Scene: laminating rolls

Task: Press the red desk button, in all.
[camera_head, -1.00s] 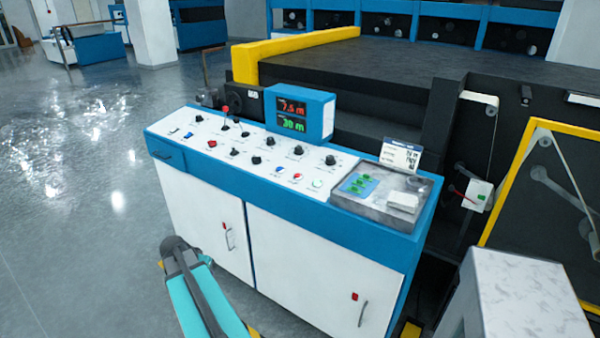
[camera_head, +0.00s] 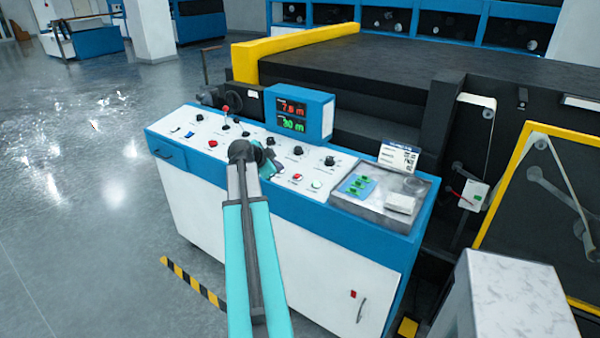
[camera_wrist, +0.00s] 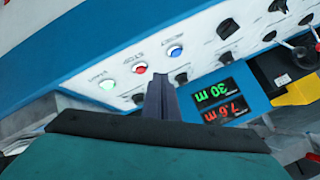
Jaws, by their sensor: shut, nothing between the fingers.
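A red lit round button (camera_head: 297,177) sits on the white sloped desk panel, between the green-lit and blue-lit buttons. In the wrist view the red button (camera_wrist: 139,67) has a STOP label beside it and lies just beyond and left of my fingertips. My gripper (camera_head: 275,170) is over the panel, left of the red button; it hides the blue button in the head view. In the wrist view my gripper (camera_wrist: 160,88) is shut and empty, and a gap to the button seems to show. Another, square red control (camera_head: 213,143) is at the panel's left.
The blue button (camera_wrist: 175,51) and green-white button (camera_wrist: 107,84) flank the red one. Several black knobs and a red-topped lever (camera_head: 225,110) stand on the panel. A display box (camera_head: 300,113) rises behind. A grey tray (camera_head: 375,205) lies at right.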

